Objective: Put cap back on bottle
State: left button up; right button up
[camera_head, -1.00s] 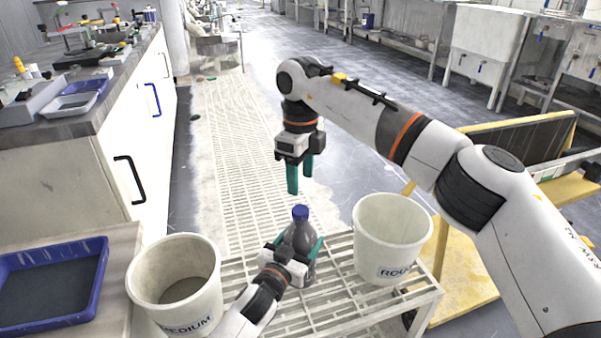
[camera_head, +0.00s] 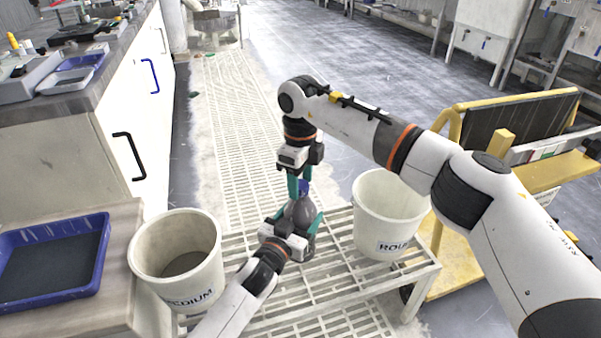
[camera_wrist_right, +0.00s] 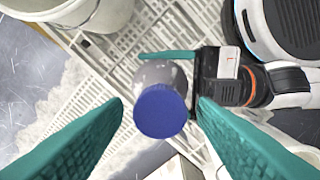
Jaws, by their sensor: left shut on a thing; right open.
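The grey bottle (camera_head: 300,213) stands upright on the slatted white rack, between the two buckets. My left gripper (camera_head: 297,228) is shut around its body from the near side. The blue cap (camera_head: 304,187) is on top of the bottle's neck; how far it is seated cannot be told. My right gripper (camera_head: 299,184) points down over the bottle with its teal fingers on either side of the cap. In the right wrist view the cap (camera_wrist_right: 161,112) lies between the open fingers, with a gap to the left finger and a smaller one to the right.
A white bucket marked MEDIUM (camera_head: 214,275) stands left of the bottle, and another bucket (camera_head: 362,225) stands right. The slatted rack (camera_head: 345,285) has free room in front. A blue tray (camera_head: 98,275) lies at far left. A yellow cart (camera_head: 450,255) stands at right.

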jog(key=shift+c, duration=0.3)
jog(key=c, duration=0.9)
jog(key=shift+c, duration=0.2)
jog(key=o, duration=1.2)
jog(key=shift+c, duration=0.2)
jog(key=shift+r, duration=0.15)
notch_tip(320, 180, up, 12)
